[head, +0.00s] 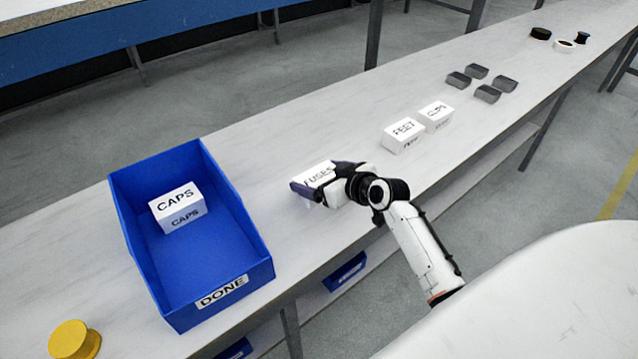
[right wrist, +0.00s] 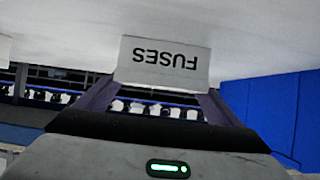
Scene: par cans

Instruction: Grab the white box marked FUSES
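The white box marked FUSES (head: 317,174) stands on the long pale table, right of the blue DONE bin. My right gripper (head: 318,181) is down at the box, with one dark purple finger across its near side in the head view. In the right wrist view, the lettered face of the FUSES box (right wrist: 164,63) shows upside down between the two fingers (right wrist: 160,92), one at each side. The fingertips lie close to the box edges; whether they press on it I cannot tell. My left gripper is not in view.
The blue DONE bin (head: 256,251) holds a white CAPS box (head: 178,207). White FEET (head: 403,135) and CLIPS (head: 436,116) boxes stand to the right, with several dark grey blocks (head: 487,93) beyond. A yellow round object (head: 74,340) is at lower left. Table between FUSES and FEET is clear.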

